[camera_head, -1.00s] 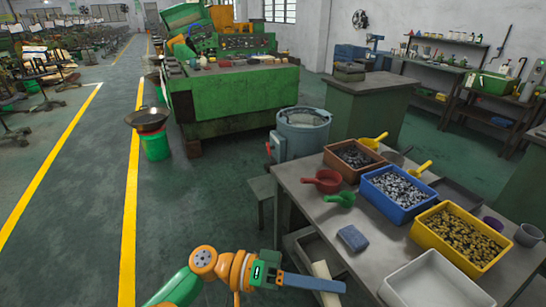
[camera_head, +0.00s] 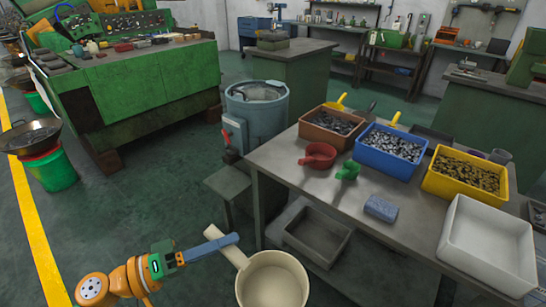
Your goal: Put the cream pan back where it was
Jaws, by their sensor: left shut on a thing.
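The cream pan (camera_head: 272,285) shows at the bottom middle of the head view, open side up, in front of the near left part of the metal table (camera_head: 290,168). Its handle points up and to the left. My left gripper (camera_head: 232,241) is shut on that handle; its blue finger lies across the handle's end. The pan is held apart from the tabletop. A red pan (camera_head: 318,155) and a small green scoop (camera_head: 348,170) lie on the table's left part. My right gripper is out of view.
Brown (camera_head: 332,124), blue (camera_head: 388,150) and yellow (camera_head: 465,174) bins of metal parts stand along the table. A white empty bin (camera_head: 489,243) and a blue block (camera_head: 381,208) are nearer. A grey tray (camera_head: 317,236) sits lower down. The table's front left is bare.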

